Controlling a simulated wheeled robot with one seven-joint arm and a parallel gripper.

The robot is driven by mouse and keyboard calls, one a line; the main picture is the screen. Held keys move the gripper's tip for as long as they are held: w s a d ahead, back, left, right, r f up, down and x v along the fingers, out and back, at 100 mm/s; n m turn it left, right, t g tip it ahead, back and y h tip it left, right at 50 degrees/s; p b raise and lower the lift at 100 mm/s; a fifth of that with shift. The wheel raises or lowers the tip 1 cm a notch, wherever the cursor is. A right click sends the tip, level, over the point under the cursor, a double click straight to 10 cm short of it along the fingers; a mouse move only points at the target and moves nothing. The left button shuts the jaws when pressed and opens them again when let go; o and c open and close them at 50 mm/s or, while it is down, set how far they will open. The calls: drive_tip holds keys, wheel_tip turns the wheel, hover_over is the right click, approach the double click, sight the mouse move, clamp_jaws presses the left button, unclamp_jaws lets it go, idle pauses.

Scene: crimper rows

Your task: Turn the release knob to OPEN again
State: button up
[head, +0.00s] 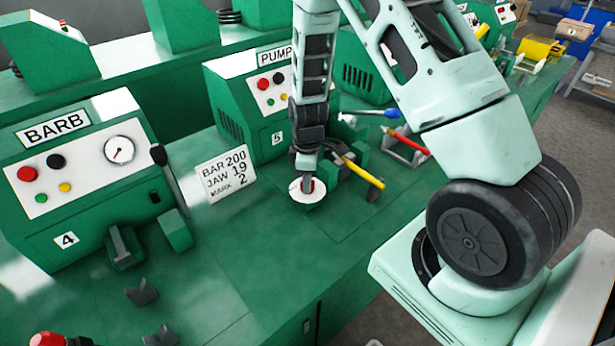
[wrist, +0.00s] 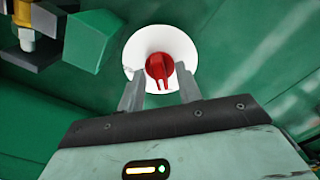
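The release knob (wrist: 158,68) is red with a raised grip bar, set in the middle of a round white dial plate (wrist: 185,50) on the green bench. In the wrist view the bar points down toward my gripper (wrist: 160,93). My gripper's two grey fingers are apart, one on each side of the knob's lower end, with nothing between them that I can see gripped. In the head view my gripper (head: 307,186) points down over the white dial plate (head: 300,196) and hides most of the knob. No OPEN marking is readable.
A sign (head: 226,175) reads BAR 200, JAW 19, MARK 2. The PUMP box (head: 230,95) stands behind my gripper. A yellow-handled lever (head: 362,172) is close on its right. The BARB box (head: 85,175) stands at left. Bench in front of the dial is clear.

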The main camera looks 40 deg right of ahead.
drive_tip(key=shift+f, duration=0.1)
clamp_jaws()
drive_tip(key=shift+m, duration=0.4)
drive_tip(key=m, duration=0.4)
drive_tip(key=shift+b, duration=0.35)
drive_tip(key=m, duration=0.4)
drive_tip(key=shift+m, duration=0.3)
drive_tip(key=m, duration=0.4)
drive_tip(key=shift+m, duration=2.2)
drive_tip(key=shift+w, duration=0.1)
